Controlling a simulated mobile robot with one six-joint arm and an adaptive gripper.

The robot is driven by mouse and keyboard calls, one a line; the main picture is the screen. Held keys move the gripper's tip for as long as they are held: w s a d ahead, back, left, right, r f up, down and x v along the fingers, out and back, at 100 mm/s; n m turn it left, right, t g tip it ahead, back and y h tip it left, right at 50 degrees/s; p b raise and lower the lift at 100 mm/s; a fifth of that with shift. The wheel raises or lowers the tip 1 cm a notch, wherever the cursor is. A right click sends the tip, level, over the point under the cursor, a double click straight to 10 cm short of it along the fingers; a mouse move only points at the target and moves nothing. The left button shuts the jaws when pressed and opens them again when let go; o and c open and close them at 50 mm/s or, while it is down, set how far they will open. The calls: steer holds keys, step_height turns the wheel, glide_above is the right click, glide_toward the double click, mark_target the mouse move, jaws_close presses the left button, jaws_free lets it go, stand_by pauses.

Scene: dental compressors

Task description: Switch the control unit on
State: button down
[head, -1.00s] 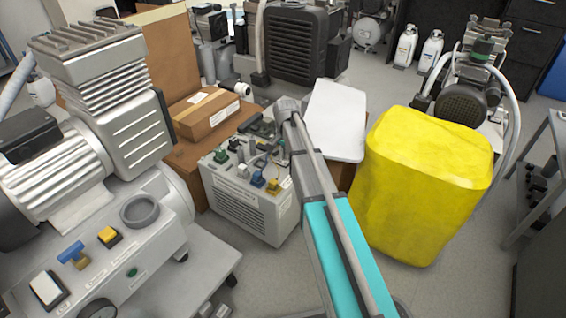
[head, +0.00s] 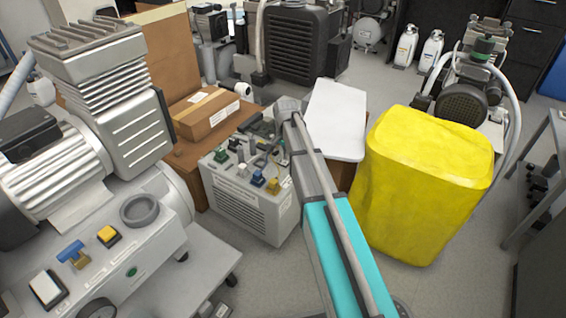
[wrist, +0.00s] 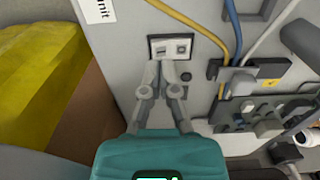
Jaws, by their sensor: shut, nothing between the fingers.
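In the wrist view a grey panel (wrist: 125,50) carries a white label (wrist: 98,9) reading "unit". On it is a small dark-framed switch plate (wrist: 171,46) with two pale parts; I cannot read its on or off state. My gripper (wrist: 166,72) is shut and empty, its fingertips just below the plate in the picture. I cannot tell whether they touch it. In the head view my arm reaches between a grey box with coloured knobs (head: 232,203) and a pale flat-topped piece (head: 335,120); the arm hides my gripper and the switch plate there.
Yellow and blue cables (wrist: 227,40) run right of the plate, above several grey fittings (wrist: 255,112). A yellow container (head: 425,185) stands right of my arm. A large compressor (head: 95,140) fills the left, and a cardboard box (head: 205,115) sits behind. Floor is open at front right.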

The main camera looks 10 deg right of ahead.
mark_target(286, 163)
steer(key=shift+f+b, duration=1.25)
stand_by(1.2)
steer(key=shift+r, duration=0.15)
steer(key=shift+r+p, duration=3.4)
steer(key=shift+p, duration=0.15)
steer(key=shift+r, duration=0.1)
